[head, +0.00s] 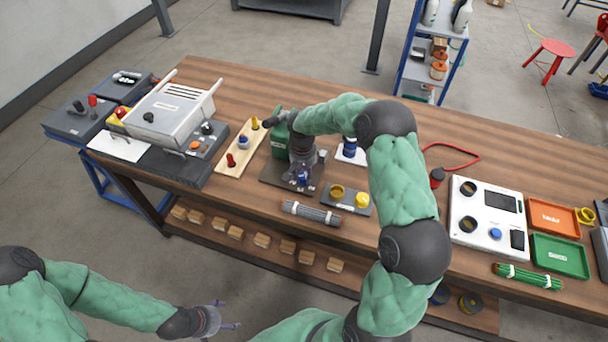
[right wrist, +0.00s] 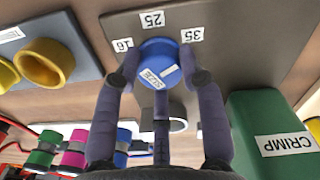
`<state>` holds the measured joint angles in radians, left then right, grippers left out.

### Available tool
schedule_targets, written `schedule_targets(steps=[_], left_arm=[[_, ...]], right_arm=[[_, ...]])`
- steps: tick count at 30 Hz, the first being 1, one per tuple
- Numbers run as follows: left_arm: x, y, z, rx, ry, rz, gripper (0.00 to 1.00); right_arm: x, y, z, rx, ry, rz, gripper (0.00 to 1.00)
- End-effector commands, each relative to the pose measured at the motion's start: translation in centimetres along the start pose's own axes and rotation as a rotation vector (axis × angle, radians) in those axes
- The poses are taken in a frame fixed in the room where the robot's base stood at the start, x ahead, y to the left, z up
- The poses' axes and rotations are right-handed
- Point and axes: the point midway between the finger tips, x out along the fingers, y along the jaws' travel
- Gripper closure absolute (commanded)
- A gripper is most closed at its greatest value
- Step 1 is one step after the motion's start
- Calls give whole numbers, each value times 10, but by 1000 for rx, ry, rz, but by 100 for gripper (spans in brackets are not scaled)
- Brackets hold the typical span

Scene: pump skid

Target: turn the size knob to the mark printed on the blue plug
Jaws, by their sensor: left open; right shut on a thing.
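The blue size knob (right wrist: 158,52) is on a grey-brown plate (right wrist: 112,28) printed 16, 25 and 35. My right gripper (right wrist: 160,82) is shut on it from above, fingers around its sides. A white SIZE label and a short white strip show on its top; which number it points to I cannot tell. In the head view the knob (head: 303,179) is small under my right gripper (head: 302,170). A blue plug (head: 243,142) stands on a wooden board between red and yellow plugs; its mark is too small to read. My left gripper (head: 230,315) is open and empty, off the table's front edge.
A grey block with yellow rings (head: 346,203) and a grey cable bundle (head: 311,213) lie nearby. A white panel (head: 484,232) and trays are to the right.

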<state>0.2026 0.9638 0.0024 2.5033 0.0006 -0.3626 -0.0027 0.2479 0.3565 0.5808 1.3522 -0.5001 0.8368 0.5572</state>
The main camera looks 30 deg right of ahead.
Motion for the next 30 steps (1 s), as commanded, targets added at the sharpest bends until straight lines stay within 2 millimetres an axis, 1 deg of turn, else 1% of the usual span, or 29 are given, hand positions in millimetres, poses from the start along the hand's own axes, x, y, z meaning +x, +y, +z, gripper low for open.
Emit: schedule_targets(steps=[1,7,18,19,20,21,30], left_arm=[[1,0,0,0,0,0,22],[1,0,0,0,0,0,22],[1,0,0,0,0,0,22],[1,0,0,0,0,0,22],[1,0,0,0,0,0,22],[1,0,0,0,0,0,22],[1,0,0,0,0,0,22]], right_arm=[[0,-2,-3,15,9,-5,92],[-1,-1,-3,45,9,-6,92],[-2,-1,-4,49,12,-6,92],[-2,-1,-4,49,12,-6,57],[-2,-1,-4,49,12,-6,48],[-2,-1,-4,49,11,-5,37],[-2,0,-2,47,5,-2,36]])
